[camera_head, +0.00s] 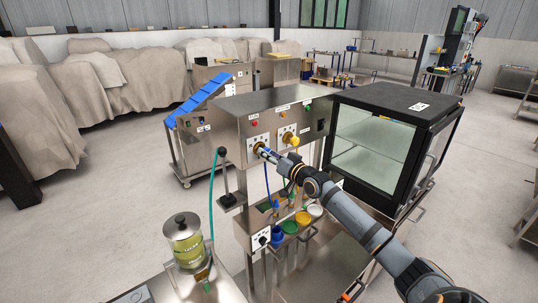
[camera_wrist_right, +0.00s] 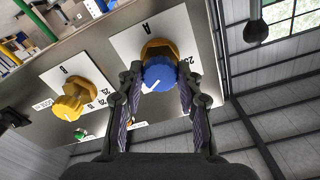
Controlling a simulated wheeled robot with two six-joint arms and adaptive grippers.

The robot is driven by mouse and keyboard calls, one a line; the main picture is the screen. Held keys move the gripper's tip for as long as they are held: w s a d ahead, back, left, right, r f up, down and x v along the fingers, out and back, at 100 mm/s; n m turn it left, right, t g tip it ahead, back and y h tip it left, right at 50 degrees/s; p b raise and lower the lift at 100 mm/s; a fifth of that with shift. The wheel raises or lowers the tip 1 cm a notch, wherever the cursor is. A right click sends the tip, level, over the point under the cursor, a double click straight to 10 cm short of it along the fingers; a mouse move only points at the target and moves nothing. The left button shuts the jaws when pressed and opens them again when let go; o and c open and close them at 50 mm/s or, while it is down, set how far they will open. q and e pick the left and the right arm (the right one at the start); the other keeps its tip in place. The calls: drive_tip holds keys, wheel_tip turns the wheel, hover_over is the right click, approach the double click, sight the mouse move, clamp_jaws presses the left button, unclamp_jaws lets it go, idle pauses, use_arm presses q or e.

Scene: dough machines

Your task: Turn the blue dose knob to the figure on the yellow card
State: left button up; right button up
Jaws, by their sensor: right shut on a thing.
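The blue dose knob (camera_wrist_right: 158,74) is round with a white pointer line and sits on a white dial plate (camera_wrist_right: 125,47) with printed marks. In the right wrist view its line points down and to the left. My right gripper (camera_wrist_right: 160,88) is shut on the knob, one finger on each side. In the head view my right gripper (camera_head: 266,153) reaches the steel machine's front panel (camera_head: 236,140) and mostly hides the knob. I cannot make out the yellow card. My left gripper is out of view.
A yellow knob (camera_wrist_right: 70,102) sits on its own dial plate beside the blue one; it also shows in the head view (camera_head: 292,140). A black lever (camera_head: 224,165) stands left of the dials. A glass-fronted cabinet (camera_head: 372,148) is at right, and small colored containers (camera_head: 289,227) sit below.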

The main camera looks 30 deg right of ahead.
drive_tip(key=o, duration=1.1)
drive_tip(key=shift+o, duration=0.2)
wheel_tip(320, 180, up, 10)
